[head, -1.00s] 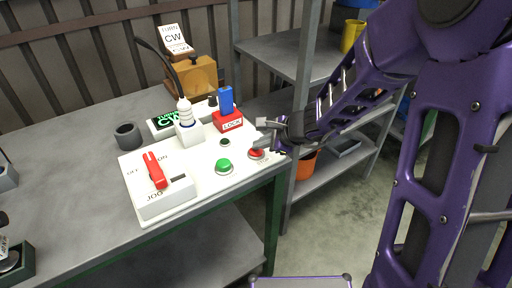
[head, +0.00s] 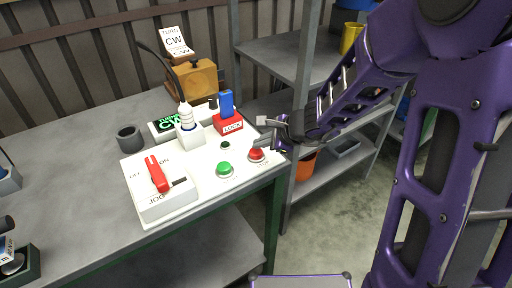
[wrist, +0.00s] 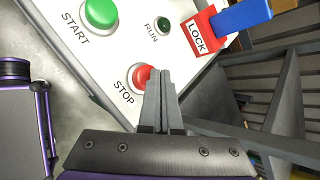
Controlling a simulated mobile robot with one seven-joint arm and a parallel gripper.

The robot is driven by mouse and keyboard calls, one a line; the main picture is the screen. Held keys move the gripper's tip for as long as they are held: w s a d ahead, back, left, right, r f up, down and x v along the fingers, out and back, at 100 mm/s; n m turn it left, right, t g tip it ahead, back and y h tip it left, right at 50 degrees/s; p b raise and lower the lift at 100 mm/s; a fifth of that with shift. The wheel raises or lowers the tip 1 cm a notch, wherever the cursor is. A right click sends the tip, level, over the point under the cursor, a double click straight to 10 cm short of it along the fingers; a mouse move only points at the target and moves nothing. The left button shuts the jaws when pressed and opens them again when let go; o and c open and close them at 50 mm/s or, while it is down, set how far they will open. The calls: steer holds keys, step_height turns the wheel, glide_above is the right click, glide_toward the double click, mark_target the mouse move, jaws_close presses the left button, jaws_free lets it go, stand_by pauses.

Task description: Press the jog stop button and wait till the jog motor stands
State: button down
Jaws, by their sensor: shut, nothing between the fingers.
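The red STOP button (head: 256,155) sits at the right front of the white control panel (head: 190,200). In the wrist view the red STOP button (wrist: 139,78) is partly hidden behind my shut, empty fingers (wrist: 161,76). In the head view my gripper (head: 260,143) is just above and beside the button, and the red cap shows; contact cannot be made out. The green START button (head: 224,169) is left of it. The RUN lamp (wrist: 162,25) looks dark green, unlit. A red lever (head: 156,175) stands on the JOG box. I cannot tell which thing is the jog motor.
A red LOCK block (head: 230,127) with a blue piece and a white nozzle-shaped part (head: 186,115) stand at the panel's back. A dark cup (head: 129,138) is left of them. Grey shelving (head: 300,90) stands close behind my gripper.

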mark_target(260, 153)
steer(key=shift+r, duration=0.3)
steer(key=shift+r+p, duration=2.05)
steer(key=shift+r, duration=0.45)
